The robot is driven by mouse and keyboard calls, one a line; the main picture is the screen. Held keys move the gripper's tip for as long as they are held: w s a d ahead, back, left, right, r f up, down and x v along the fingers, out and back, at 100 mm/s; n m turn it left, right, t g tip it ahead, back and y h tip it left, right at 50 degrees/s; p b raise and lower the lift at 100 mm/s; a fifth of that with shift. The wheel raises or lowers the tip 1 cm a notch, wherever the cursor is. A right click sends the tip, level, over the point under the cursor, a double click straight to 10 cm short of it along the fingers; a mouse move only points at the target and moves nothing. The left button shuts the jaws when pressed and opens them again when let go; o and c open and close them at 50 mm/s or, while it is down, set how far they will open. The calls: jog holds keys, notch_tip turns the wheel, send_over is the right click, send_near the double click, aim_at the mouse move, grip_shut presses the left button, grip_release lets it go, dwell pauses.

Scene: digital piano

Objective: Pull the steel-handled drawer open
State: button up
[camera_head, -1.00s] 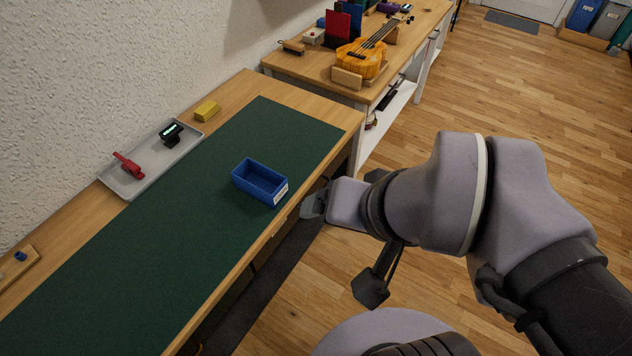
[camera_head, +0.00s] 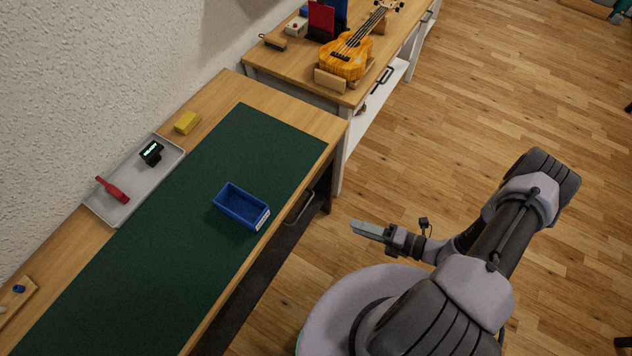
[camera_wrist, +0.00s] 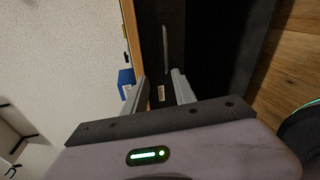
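The steel handle (camera_head: 300,207) shows on the dark drawer front under the near bench's right edge in the head view. In the wrist view it is a thin grey bar (camera_wrist: 166,48) on the dark front (camera_wrist: 148,22), beyond my fingertips. The drawer looks shut, though the bench top hides part of it. My gripper (camera_head: 358,227) is to the right of the handle, apart from it, over the floor. In the wrist view its two fingers (camera_wrist: 159,77) are spread with nothing gripped.
A blue bin (camera_head: 242,207) stands on the green mat (camera_head: 150,260) near the bench edge. A grey tray (camera_head: 150,190) and a yellow block (camera_head: 187,122) lie toward the wall. A second table (camera_head: 300,72) holds a ukulele (camera_head: 347,57). Floor on the right is clear.

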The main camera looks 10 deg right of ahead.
jog(key=w+a+f+m+b, duration=0.1)
jog(key=w+a+f, duration=0.2)
jog(key=w+a, duration=0.2)
jog(key=w+a+f+m+t+b, duration=0.1)
jog(key=w+a+f+b, duration=0.1)
jog(key=a, duration=0.7)
jog(key=w+f, duration=0.1)
jog(key=w, duration=0.1)
jog(key=shift+w+a+h+b, duration=0.15)
jog(key=shift+w+h+b, duration=0.15)
jog(key=shift+w+h, duration=0.1)
jog(key=shift+s+r, duration=0.1)
grip_shut()
dwell(0.3)
